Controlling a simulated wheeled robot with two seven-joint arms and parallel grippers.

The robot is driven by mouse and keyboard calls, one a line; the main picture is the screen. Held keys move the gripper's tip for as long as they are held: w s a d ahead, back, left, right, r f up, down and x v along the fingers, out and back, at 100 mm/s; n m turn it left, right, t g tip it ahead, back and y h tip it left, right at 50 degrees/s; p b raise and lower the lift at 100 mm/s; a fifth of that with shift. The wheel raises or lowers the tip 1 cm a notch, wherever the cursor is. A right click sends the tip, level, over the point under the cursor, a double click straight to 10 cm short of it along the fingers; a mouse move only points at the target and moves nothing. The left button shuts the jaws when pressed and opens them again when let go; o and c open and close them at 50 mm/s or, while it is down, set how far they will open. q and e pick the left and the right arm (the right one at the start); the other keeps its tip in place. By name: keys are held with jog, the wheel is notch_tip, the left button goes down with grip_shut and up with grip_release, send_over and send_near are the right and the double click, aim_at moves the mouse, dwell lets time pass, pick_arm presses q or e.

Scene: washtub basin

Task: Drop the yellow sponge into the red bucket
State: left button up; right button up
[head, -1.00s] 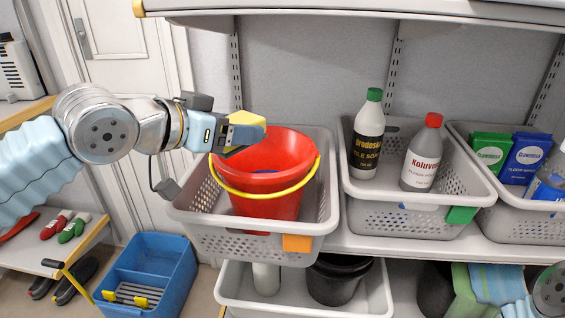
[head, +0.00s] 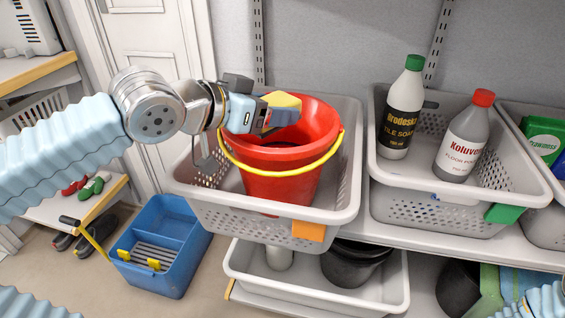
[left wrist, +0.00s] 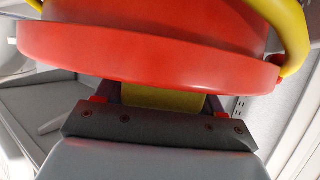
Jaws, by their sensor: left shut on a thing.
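The yellow sponge (head: 283,101) is held in my left gripper (head: 272,110), over the left part of the red bucket's mouth in the head view. The red bucket (head: 285,186) stands upright in a grey basket, its yellow handle hanging down across its front. In the left wrist view the bucket's red rim (left wrist: 150,62) fills the upper part, and the sponge (left wrist: 163,98) shows between the fingers of the left gripper (left wrist: 163,100). The sponge's exact height over the rim is hard to tell. My right gripper is not in view.
The grey basket (head: 250,222) around the bucket has an orange tag. To the right, another basket (head: 425,205) holds a tile soap bottle (head: 402,108) and a floor polish bottle (head: 464,138). A blue caddy (head: 165,245) stands on the floor at lower left.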

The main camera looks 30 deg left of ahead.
pick_arm(q)
jog(key=o, duration=1.1)
jog(key=v, duration=1.4)
jog(key=shift+b, duration=0.4)
